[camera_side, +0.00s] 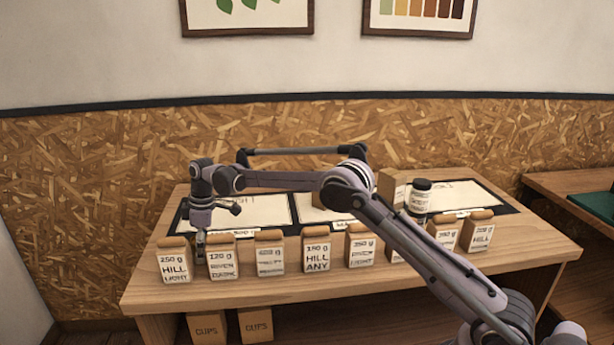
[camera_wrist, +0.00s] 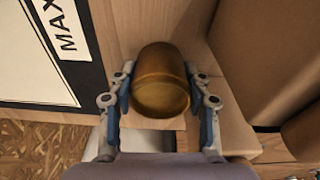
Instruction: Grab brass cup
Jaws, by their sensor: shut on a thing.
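The brass cup (camera_wrist: 162,75) shows in the wrist view as a small brownish-gold round vessel over the wooden table. My gripper (camera_wrist: 160,92) is around it, with one blue-padded finger on each side, shut on the cup. In the side view my gripper (camera_side: 200,240) points down at the left end of the table, behind the front row of bags. The cup is hidden there by the bags. I cannot tell whether the cup still touches the table.
A bag (camera_wrist: 275,55) stands close on the right in the wrist view. The bags labelled HILL (camera_side: 173,262) and RIVEN (camera_side: 222,258) stand by my gripper. Dark-bordered mats (camera_side: 270,210) lie behind the row. A dark-lidded jar (camera_side: 420,197) stands at the right.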

